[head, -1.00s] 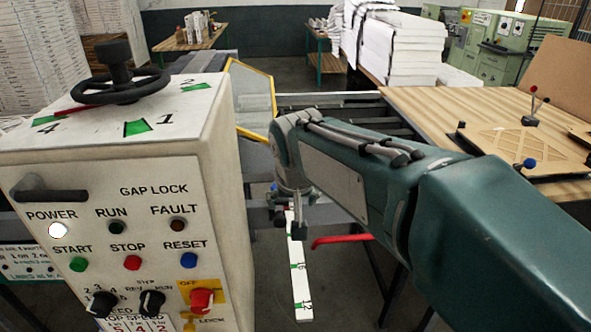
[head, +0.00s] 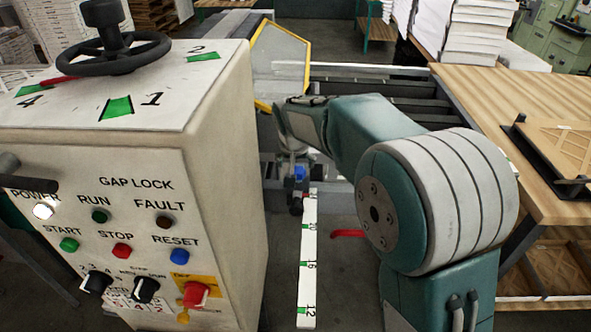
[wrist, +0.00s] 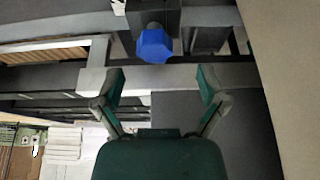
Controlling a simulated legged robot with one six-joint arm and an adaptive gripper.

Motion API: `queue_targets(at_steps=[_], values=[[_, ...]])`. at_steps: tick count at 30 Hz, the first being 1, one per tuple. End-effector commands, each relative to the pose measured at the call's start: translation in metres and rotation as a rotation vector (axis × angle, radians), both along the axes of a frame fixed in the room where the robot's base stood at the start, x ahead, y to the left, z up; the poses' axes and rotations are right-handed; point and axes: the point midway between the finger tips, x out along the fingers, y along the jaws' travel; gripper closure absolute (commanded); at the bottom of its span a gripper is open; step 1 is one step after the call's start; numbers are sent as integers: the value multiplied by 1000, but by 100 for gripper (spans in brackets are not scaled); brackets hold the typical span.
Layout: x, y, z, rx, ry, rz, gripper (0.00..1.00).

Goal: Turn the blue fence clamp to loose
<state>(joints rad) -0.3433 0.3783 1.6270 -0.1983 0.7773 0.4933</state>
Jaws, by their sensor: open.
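The blue fence clamp (wrist: 157,46) is a faceted knob at the top middle of the wrist view, on a dark bracket. Its handle setting cannot be read. My gripper (wrist: 161,80) is open and empty, its two green-tipped fingers spread below the clamp in the picture. The clamp lies in line with the gap between the fingers, with no contact visible. In the head view the blue clamp (head: 299,172) shows small beside my wrist, above the far end of the white scale (head: 307,265). My fingers are hard to make out there.
The control cabinet (head: 215,200) with a black handwheel (head: 103,40) stands close on the left. A red bar (head: 348,233) lies right of the scale. A yellow-framed guard (head: 281,65) is behind. A wooden table (head: 490,100) stands right.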

Motion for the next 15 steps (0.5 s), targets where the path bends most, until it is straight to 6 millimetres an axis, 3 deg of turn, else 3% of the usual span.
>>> queue_targets(at_steps=[6, 15], values=[[12, 0, -29, -1, 1, -2, 8], [15, 2, -37, -3, -1, 0, 8]])
